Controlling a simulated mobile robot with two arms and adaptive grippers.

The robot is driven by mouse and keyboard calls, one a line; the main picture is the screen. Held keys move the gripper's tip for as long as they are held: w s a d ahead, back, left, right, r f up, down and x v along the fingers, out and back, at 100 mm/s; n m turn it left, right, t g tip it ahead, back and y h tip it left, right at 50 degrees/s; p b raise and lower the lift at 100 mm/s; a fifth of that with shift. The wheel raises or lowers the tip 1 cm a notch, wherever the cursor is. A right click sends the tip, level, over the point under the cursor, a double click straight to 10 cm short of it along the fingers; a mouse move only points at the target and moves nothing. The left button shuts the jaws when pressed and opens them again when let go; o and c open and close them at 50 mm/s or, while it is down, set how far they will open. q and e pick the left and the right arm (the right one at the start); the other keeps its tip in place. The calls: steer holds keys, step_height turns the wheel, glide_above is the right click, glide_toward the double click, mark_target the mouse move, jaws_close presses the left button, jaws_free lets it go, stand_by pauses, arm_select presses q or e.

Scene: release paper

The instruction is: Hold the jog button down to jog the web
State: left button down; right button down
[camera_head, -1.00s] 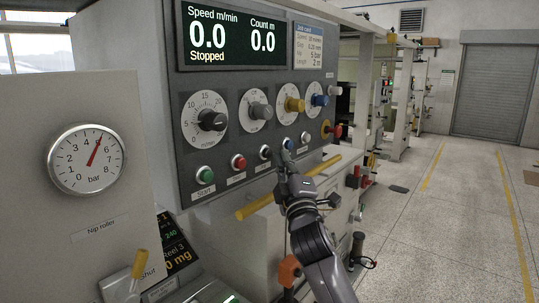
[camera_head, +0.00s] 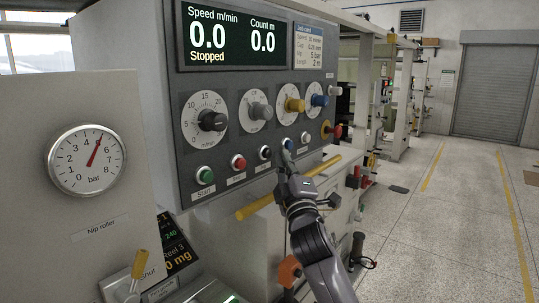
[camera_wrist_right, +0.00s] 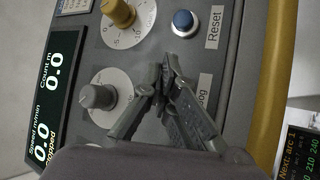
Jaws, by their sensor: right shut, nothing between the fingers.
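The jog button (camera_head: 265,152) is a small dark button with a pale ring on the grey control panel, between the red button (camera_head: 238,161) and the blue reset button (camera_head: 287,144). My right gripper (camera_head: 284,154) is shut and empty, its fingertips close to the panel, right of the jog button and just below the blue one. In the right wrist view the shut fingertips (camera_wrist_right: 168,66) lie between the reset button (camera_wrist_right: 183,22) and the partly covered Jog label (camera_wrist_right: 204,89); the fingers hide the jog button there. Contact cannot be told. The display (camera_head: 235,35) reads 0.0 and Stopped. My left gripper is out of view.
A green start button (camera_head: 204,173) sits at the panel's left, with several dials above the buttons. A yellow bar (camera_head: 290,187) runs below the panel. A pressure gauge (camera_head: 87,160) is at the left. Open floor lies to the right.

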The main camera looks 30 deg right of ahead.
steer(key=shift+w+a, duration=0.2)
steer(key=shift+w, duration=0.2)
